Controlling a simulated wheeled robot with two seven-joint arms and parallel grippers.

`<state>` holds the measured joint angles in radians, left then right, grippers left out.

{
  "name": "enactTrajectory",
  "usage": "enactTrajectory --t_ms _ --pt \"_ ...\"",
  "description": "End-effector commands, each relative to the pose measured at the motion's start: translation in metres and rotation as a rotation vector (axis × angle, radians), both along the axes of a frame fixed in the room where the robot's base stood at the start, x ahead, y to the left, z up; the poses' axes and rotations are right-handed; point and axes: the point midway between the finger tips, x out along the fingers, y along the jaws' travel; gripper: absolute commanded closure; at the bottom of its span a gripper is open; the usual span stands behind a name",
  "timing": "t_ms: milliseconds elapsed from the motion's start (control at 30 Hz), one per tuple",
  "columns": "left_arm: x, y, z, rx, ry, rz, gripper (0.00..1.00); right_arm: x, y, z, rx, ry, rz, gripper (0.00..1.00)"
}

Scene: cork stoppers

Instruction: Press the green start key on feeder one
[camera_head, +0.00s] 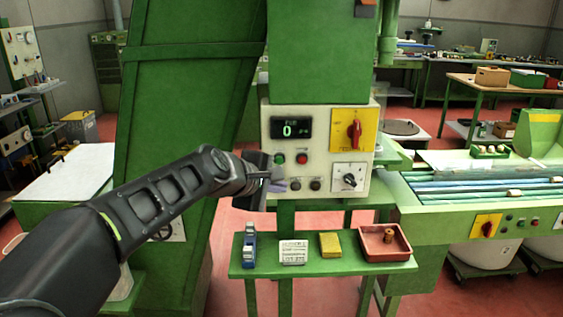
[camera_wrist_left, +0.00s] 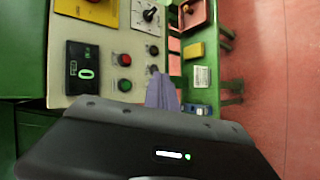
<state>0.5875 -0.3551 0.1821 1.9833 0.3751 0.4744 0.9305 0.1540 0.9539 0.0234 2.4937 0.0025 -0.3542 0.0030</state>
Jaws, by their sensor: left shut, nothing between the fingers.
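The control panel (camera_head: 318,170) is a pale box on a green machine, with a display (camera_head: 291,128) reading 0. The green key (camera_head: 279,158) sits under the display, left of a red key (camera_head: 302,158). In the left wrist view the green key (camera_wrist_left: 125,86) shows uncovered, beside the fingers. My left gripper (camera_head: 277,186) is shut and empty, at the panel's lower left, just below the green key. Its fingers (camera_wrist_left: 161,91) point toward the panel; I cannot tell whether they touch it. My right gripper is not in view.
Two dark knobs (camera_head: 305,184) sit right of the fingertips. A yellow plate with a red switch (camera_head: 354,130) and a black dial (camera_head: 349,180) are farther right. A green shelf (camera_head: 322,265) below holds a red tray (camera_head: 385,253), a yellow block (camera_head: 330,245) and small items.

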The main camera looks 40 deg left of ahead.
Motion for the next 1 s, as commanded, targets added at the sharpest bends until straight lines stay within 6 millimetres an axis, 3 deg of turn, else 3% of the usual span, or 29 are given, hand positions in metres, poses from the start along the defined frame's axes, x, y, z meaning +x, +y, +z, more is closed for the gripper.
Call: enactTrajectory --t_ms 267,800,1000 --pt "0.007 0.005 0.0 0.0 0.001 0.0 1.0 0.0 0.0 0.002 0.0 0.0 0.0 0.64" --pt "0.058 0.044 0.001 0.0 0.002 -0.002 1.0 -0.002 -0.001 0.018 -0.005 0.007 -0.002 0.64" --pt "0.068 0.052 0.001 0.001 0.0 0.0 1.0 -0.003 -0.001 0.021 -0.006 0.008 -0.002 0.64"
